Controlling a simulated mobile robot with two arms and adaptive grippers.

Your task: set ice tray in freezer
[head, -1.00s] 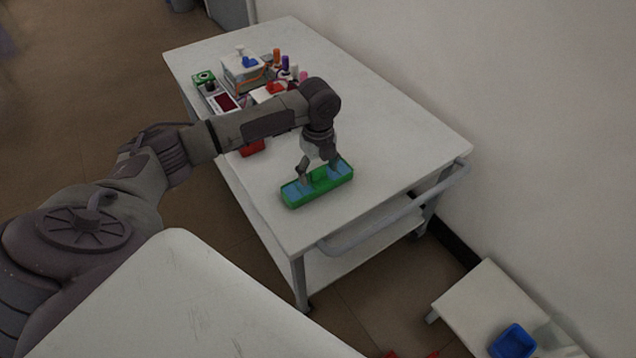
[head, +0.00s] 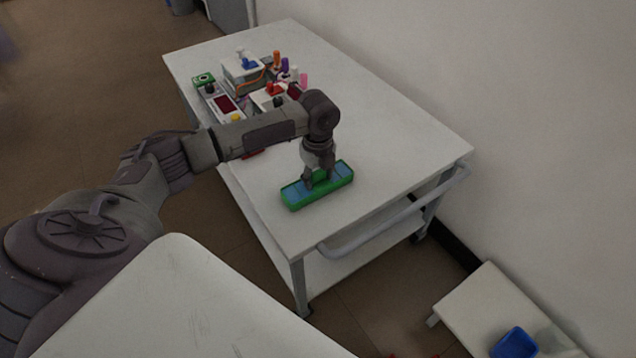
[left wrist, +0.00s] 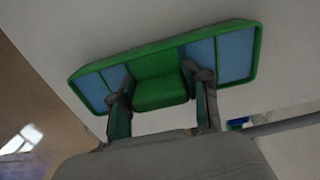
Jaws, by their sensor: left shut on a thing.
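The ice tray (head: 341,182) is a long green tray with blue compartments and a raised green middle part. It lies on the near end of the white cart's top (head: 390,150). My left gripper (head: 319,184) points down over the tray, shut on its raised middle part. In the left wrist view the two fingers (left wrist: 162,95) stand on either side of the green middle of the tray (left wrist: 230,50). No freezer can be made out, and my right gripper is not in view.
Several small devices and colored bottles (head: 283,66) stand at the cart's far left end. A handle rail (head: 395,215) runs along the near right edge. A low white table (head: 480,305) with a blue container (head: 513,343) is at the lower right. The cart's right half is clear.

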